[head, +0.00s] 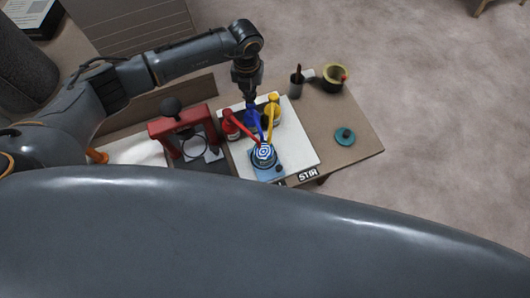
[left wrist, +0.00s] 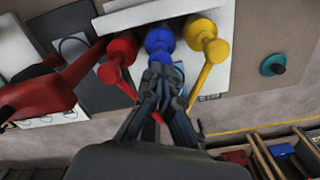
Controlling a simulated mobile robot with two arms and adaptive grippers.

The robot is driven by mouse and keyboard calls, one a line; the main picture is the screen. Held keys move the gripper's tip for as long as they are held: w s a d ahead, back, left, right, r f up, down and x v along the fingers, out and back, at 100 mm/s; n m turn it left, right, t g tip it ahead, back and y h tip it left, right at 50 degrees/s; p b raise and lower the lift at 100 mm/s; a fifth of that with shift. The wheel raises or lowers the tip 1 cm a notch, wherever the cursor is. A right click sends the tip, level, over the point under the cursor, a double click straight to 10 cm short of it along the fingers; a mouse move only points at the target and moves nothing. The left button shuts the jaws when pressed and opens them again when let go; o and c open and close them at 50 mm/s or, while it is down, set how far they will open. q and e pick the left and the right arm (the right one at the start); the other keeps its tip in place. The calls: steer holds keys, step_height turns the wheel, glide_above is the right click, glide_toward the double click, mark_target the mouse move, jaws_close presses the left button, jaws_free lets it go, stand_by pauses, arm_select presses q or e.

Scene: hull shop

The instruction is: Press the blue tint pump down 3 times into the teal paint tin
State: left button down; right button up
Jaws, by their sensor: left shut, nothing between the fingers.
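The blue tint pump (head: 251,115) stands between the red pump (head: 230,130) and the yellow pump (head: 272,112) on a white board. Their spouts converge over the teal paint tin (head: 264,161), which has a blue and white swirl on top. My left gripper (head: 249,97) is shut and empty, pointing down right over the blue pump's head. In the left wrist view the gripper (left wrist: 162,88) is just at the blue pump (left wrist: 158,42); I cannot tell whether it touches. My right gripper is not in view.
A red press (head: 182,125) stands left of the pumps. A dark cup (head: 296,82) and a yellow-rimmed pot (head: 334,77) stand at the back right. A teal lid (head: 345,137) lies on the bare right part of the table. A STIR label (head: 308,174) is at the front edge.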

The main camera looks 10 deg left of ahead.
arm_select(q)
steer(key=shift+f, duration=0.15)
steer(key=shift+f+b, duration=1.3)
steer(key=shift+f, duration=0.1)
steer(key=shift+s, duration=0.1)
steer(key=shift+r+p, duration=1.2)
steer(key=shift+r, duration=0.4)
steer(key=shift+f, duration=0.15)
